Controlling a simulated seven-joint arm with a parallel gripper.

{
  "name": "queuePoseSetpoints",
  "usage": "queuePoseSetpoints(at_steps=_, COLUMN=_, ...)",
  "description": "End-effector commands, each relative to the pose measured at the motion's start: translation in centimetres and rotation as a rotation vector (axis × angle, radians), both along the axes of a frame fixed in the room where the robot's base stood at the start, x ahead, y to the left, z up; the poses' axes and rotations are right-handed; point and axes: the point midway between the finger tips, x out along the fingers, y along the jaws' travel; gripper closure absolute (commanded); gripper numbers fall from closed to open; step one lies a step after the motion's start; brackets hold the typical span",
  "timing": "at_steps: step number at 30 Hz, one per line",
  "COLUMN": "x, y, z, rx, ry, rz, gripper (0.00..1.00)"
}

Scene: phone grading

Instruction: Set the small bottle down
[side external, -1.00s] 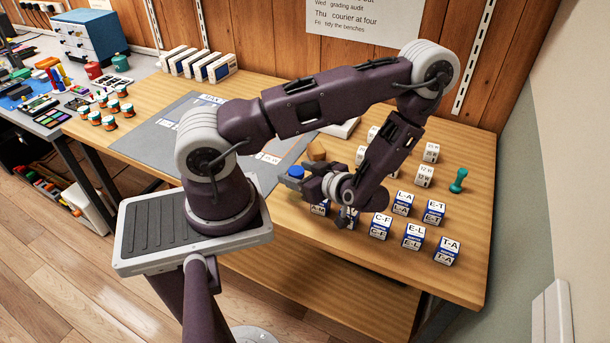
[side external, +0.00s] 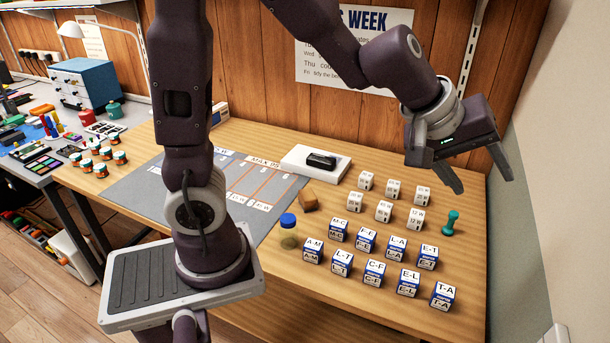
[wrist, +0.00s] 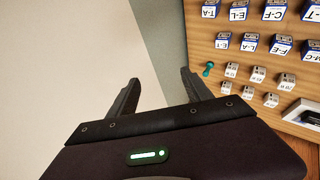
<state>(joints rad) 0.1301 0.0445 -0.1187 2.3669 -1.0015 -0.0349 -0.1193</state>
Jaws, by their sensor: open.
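The small bottle (side external: 288,232) has a blue cap and a clear, yellowish body. It stands upright on the wooden table in the side view, left of the lettered boxes and in front of a brown block. My gripper (side external: 480,188) is raised at the right, above the table's right end and well away from the bottle. Its two fingers are spread with nothing between them. The bottle is not in the wrist view.
Lettered blue-and-white boxes (side external: 374,273) and small white boxes (side external: 383,211) stand in rows on the table. A green stamp-like piece (side external: 450,223) stands to their right. A brown block (side external: 308,201), a white tray (side external: 290,162) with a black device, and a grey mat (side external: 150,196) lie leftward.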

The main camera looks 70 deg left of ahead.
Motion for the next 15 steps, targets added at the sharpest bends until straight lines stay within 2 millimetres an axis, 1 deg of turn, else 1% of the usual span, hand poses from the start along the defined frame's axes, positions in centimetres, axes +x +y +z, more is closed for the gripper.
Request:
queuePoseSetpoints(at_steps=1, x=-3.5, y=-0.7, z=3.2, rx=0.051, ry=-0.047, rz=-0.166, gripper=0.42)
queuePoseSetpoints(at_steps=2, x=-6.2, y=-1.0, z=4.1, rx=0.103, ry=-0.053, rz=-0.274, gripper=0.42)
queuePoseSetpoints(at_steps=3, x=-9.8, y=-0.7, z=4.7, rx=0.186, ry=-0.050, rz=-0.394, gripper=0.42)
queuePoseSetpoints(at_steps=5, x=-14.8, y=0.6, z=4.4, rx=0.321, ry=-0.018, rz=-0.530, gripper=0.42)
queuePoseSetpoints(at_steps=6, x=-17.5, y=2.0, z=3.8, rx=0.405, ry=0.012, rz=-0.589, gripper=0.42)
queuePoseSetpoints(at_steps=7, x=-19.4, y=3.0, z=3.3, rx=0.462, ry=0.038, rz=-0.623, gripper=0.42)
queuePoseSetpoints(at_steps=9, x=-22.5, y=5.2, z=2.4, rx=0.563, ry=0.096, rz=-0.665, gripper=0.42)
queuePoseSetpoints(at_steps=10, x=-23.4, y=5.9, z=2.1, rx=0.595, ry=0.117, rz=-0.674, gripper=0.42)
queuePoseSetpoints(at_steps=12, x=-24.8, y=7.0, z=1.6, rx=0.639, ry=0.150, rz=-0.688, gripper=0.42)
queuePoseSetpoints(at_steps=15, x=-25.2, y=7.4, z=1.4, rx=0.654, ry=0.164, rz=-0.692, gripper=0.42)
